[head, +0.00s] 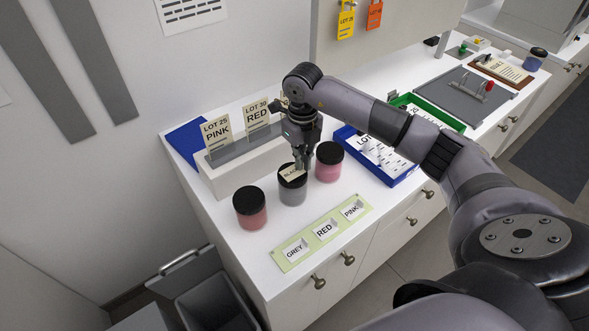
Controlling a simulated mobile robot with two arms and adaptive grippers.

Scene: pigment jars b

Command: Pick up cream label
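A small cream label (291,174) with dark lettering that seems to read BLACK shows at the black lid of the middle, grey jar (292,196). My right gripper (304,166) points down right beside the label, over the lid's right part. Its fingertips are too small and overlapped to tell whether they are open, shut or touching the label. I cannot tell whether the label lies on the lid or is held just above it. My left gripper is not in view.
A red jar (251,213) and a pink jar (328,167) flank the grey jar. Behind stands a card rack (232,176) with cream lot cards (216,134). A pale green label strip (291,258) lies in front. A blue tray (402,181) is to the right.

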